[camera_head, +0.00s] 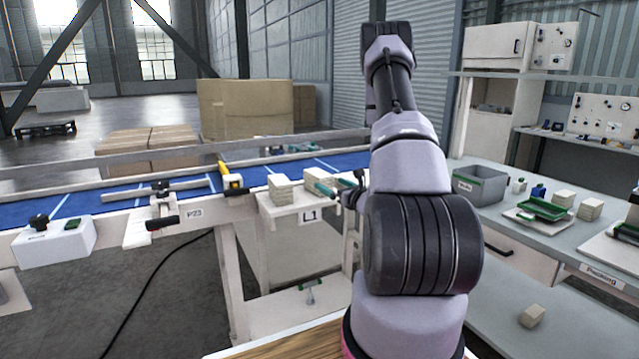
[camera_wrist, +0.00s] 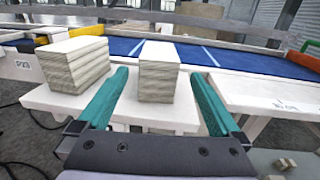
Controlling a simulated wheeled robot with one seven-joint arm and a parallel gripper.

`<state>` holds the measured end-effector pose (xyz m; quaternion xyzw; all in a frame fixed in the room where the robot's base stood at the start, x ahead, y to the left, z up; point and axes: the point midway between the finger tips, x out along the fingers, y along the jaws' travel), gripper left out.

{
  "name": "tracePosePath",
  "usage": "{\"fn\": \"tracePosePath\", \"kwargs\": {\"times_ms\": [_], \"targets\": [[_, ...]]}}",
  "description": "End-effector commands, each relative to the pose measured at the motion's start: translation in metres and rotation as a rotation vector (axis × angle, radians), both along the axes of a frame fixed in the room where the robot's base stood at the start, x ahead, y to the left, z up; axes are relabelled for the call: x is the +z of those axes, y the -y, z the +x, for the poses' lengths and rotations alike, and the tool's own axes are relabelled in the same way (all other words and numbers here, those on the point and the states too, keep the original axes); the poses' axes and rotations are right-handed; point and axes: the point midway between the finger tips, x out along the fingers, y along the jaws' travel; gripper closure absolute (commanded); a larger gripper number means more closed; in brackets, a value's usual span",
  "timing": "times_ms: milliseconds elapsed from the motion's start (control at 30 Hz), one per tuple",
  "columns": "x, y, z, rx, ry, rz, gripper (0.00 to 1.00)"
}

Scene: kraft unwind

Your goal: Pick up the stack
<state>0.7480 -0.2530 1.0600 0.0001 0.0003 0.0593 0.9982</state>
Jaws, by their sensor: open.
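Two stacks of pale, cream-coloured flat pieces stand on a small white shelf (camera_wrist: 60,101) labelled L1. In the wrist view, the left stack (camera_wrist: 74,66) stands outside my fingers and the right stack (camera_wrist: 159,78) stands upright between the lines of my two teal fingers. My gripper (camera_wrist: 160,73) is open and level, with a gap visible on each side of the right stack. The head view shows the left stack (camera_head: 280,189) clearly; the right stack (camera_head: 317,177) is partly hidden by my gripper (camera_head: 326,189).
A blue conveyor (camera_head: 262,174) with white rails runs behind the shelf, with a yellow clamp (camera_head: 230,177) on its edge. On the right, a grey bench holds a grey bin (camera_head: 480,185), a green tray (camera_head: 546,209) and more small stacks (camera_head: 590,209).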

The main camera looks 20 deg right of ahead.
Motion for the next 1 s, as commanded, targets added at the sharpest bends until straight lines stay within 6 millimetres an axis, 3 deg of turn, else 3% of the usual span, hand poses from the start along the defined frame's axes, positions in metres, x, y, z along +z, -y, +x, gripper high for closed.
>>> {"fn": "tracePosePath", "kwargs": {"times_ms": [100,367,600,933,967,1000], "targets": [[0.001,-0.003,0.02,0.004,0.003,-0.003,0.0],[0.001,-0.007,0.041,0.005,0.001,-0.001,0.0],[0.001,-0.011,0.076,0.005,0.002,-0.002,0.0],[0.0,-0.012,0.085,0.003,0.001,0.0,0.0],[0.0,-0.012,0.085,0.003,0.001,0.0,0.08],[0.0,-0.012,0.085,0.003,0.001,0.0,0.23]]}}
